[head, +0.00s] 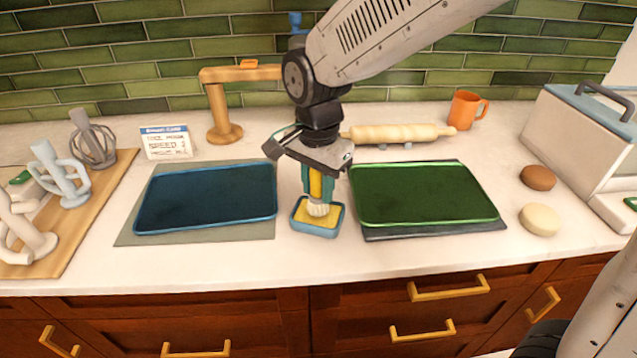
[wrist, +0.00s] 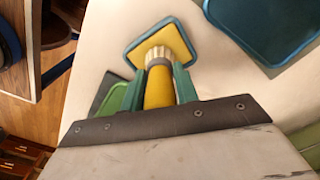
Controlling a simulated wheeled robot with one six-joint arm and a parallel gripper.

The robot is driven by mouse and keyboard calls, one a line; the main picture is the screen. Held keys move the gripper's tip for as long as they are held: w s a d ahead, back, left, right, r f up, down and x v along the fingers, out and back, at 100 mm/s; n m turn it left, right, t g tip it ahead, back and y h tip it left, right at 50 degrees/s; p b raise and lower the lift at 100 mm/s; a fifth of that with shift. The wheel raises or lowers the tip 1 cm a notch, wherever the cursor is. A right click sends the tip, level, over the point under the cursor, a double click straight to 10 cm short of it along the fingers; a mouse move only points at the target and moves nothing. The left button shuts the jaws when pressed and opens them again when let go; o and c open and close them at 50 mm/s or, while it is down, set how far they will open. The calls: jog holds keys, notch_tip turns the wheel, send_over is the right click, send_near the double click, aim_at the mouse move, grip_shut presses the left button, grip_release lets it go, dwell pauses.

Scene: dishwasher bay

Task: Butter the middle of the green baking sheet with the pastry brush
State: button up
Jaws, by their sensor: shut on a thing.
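My gripper (head: 318,180) is shut on the yellow handle of the pastry brush (head: 317,207), which points down with pale bristles. The brush tip is at the small blue dish of yellow butter (head: 302,228), in or just over the butter; I cannot tell which. In the wrist view the brush (wrist: 158,82) shows between the green fingers, its bristles over the butter dish (wrist: 132,62). The green baking sheet (head: 425,192) lies to the right of the dish, on a dark mat, and looks empty. Its corner shows in the wrist view (wrist: 115,100).
A blue baking sheet (head: 207,198) lies on a grey mat at left. A rolling pin (head: 395,133) lies behind the green sheet. A wooden stand (head: 218,105), sign (head: 167,143) and orange mug (head: 466,108) stand at the back. Two round pieces (head: 538,178) lie at right.

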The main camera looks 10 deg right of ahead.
jog(key=shift+f, duration=0.55)
dwell(1.5)
jog(key=shift+r, duration=3.55)
